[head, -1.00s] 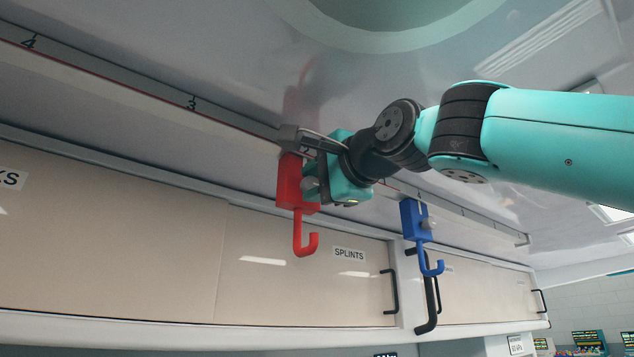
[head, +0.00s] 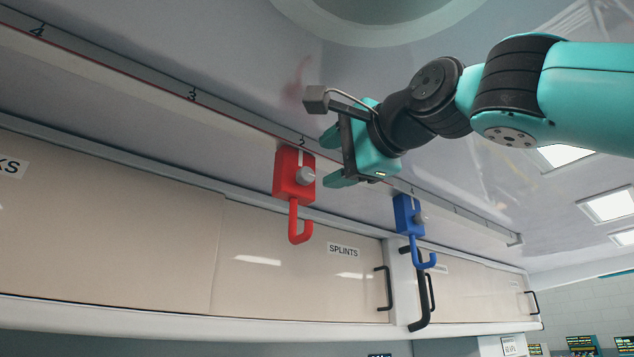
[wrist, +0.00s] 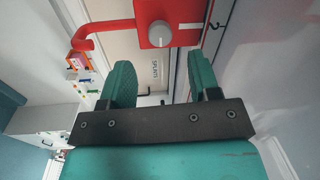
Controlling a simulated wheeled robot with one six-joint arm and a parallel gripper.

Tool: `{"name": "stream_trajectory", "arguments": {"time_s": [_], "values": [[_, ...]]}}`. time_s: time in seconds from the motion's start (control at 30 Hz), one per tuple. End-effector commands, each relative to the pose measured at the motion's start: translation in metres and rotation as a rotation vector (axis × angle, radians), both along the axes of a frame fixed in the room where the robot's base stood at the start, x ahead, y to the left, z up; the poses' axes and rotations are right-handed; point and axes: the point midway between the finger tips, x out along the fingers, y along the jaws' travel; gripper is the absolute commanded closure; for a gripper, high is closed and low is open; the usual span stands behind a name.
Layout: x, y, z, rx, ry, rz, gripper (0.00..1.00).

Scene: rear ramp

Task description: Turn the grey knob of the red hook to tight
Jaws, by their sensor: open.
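The red hook (head: 284,172) hangs from the ceiling rail by the mark 2, its curved end down. Its grey knob (head: 305,175) sits on the block's right-hand face. My gripper (head: 334,158) is open and empty, just right of the knob and apart from it. In the wrist view, the red block (wrist: 143,30) and the grey knob (wrist: 160,34) lie just beyond the gap between the fingertips (wrist: 158,62). A pale mark (wrist: 190,26) shows on the block beside the knob. I cannot tell the knob's setting.
A blue hook (head: 403,214) with its own grey knob hangs farther along the numbered rail (head: 150,80), to the right. Below are cabinet doors (head: 290,265), one labelled SPLINTS, with black handles (head: 386,293). The ceiling is close above my gripper.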

Motion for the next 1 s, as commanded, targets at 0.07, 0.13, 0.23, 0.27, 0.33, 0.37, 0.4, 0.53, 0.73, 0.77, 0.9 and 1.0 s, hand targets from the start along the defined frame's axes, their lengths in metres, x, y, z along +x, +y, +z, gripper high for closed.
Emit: {"name": "stream_trajectory", "arguments": {"time_s": [0.07,0.13,0.23,0.27,0.33,0.37,0.4,0.53,0.73,0.77,0.9,1.0], "values": [[-0.020,-0.013,-0.007,0.003,-0.004,0.002,0.44],[-0.035,-0.023,-0.009,0.003,-0.003,0.003,0.44],[-0.054,-0.037,-0.010,0.003,-0.003,0.003,0.44],[-0.060,-0.040,-0.010,0.003,-0.003,0.003,0.44],[-0.071,-0.048,-0.011,0.003,-0.002,0.004,0.44],[-0.075,-0.051,-0.011,0.003,-0.001,0.004,0.44],[-0.080,-0.053,-0.011,0.001,-0.001,0.005,0.44],[-0.090,-0.061,-0.011,0.001,0.000,0.003,0.44],[-0.093,-0.064,-0.011,0.000,0.002,0.002,0.44],[-0.093,-0.065,-0.011,0.000,0.002,0.002,0.44],[-0.093,-0.064,-0.010,0.000,0.001,0.001,0.44],[-0.093,-0.064,-0.010,0.000,0.001,0.001,0.44]]}}
